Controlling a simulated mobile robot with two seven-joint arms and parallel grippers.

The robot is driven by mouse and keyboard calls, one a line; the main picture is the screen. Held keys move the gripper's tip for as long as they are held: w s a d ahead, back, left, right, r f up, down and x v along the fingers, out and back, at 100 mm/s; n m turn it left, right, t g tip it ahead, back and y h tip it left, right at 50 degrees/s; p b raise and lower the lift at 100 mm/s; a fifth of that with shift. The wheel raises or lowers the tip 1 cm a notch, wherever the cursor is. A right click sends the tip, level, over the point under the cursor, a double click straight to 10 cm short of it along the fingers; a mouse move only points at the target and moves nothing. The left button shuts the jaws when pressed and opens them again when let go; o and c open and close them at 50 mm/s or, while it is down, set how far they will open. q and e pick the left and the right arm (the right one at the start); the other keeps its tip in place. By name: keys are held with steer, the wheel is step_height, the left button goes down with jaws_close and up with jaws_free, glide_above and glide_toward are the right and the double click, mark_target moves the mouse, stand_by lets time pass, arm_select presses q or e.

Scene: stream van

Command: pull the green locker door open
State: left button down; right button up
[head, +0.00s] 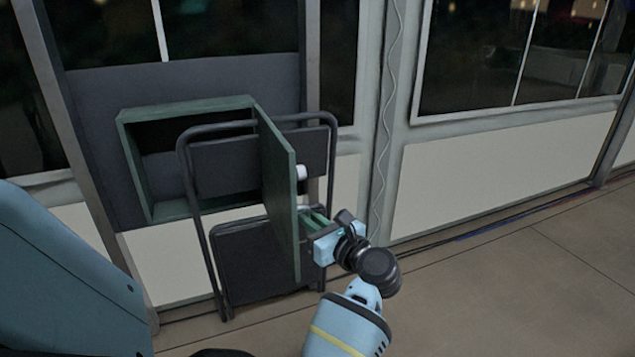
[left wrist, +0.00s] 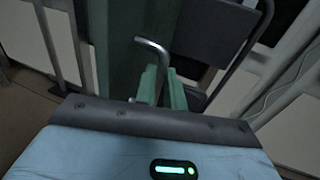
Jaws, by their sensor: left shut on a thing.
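The green locker door (head: 281,190) stands swung well out from the green locker box (head: 185,105), whose dark inside shows at the left. My left gripper (head: 308,214) is at the right-hand face of the door, shut on its handle. A pale end of the handle (head: 302,173) shows above the fingers. In the left wrist view the grey bent handle (left wrist: 152,46) runs down between the green fingers (left wrist: 161,84), in front of the green door (left wrist: 118,45). The exact contact is partly hidden. My right gripper is not in view.
A dark folding chair (head: 262,270) with a tubular frame stands under and beside the door, close to it. A cable (head: 386,120) hangs on the wall post to the right. The floor at the right (head: 510,280) is clear.

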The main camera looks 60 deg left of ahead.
arm_select(q)
steer(key=shift+f, duration=0.1)
steer(key=c, duration=1.5)
jaws_free()
steer(key=shift+d, duration=0.1)
steer(key=d, duration=0.7)
steer(key=shift+w+d, duration=0.3)
steer(key=shift+w, duration=0.1)
